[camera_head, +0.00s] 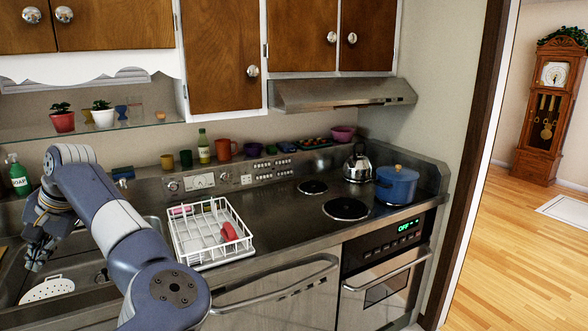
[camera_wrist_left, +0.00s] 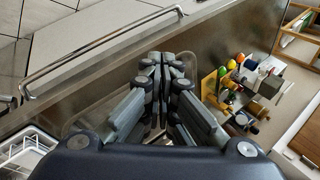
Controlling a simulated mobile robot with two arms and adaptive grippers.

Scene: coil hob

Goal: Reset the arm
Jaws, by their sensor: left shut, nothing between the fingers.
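My left arm reaches in from the bottom of the head view and bends back to the left. My left gripper (camera_head: 38,258) hangs over the sink (camera_head: 90,272) at the far left, above a white colander (camera_head: 47,289). In the left wrist view the fingers of the left gripper (camera_wrist_left: 162,125) are closed together with nothing between them. My right gripper shows in neither view.
A white dish rack (camera_head: 212,232) with a red item stands right of the sink. A blue pot (camera_head: 396,185) and a kettle (camera_head: 357,164) stand by the coil burners (camera_head: 346,209). A green soap bottle (camera_head: 18,176) is behind the gripper.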

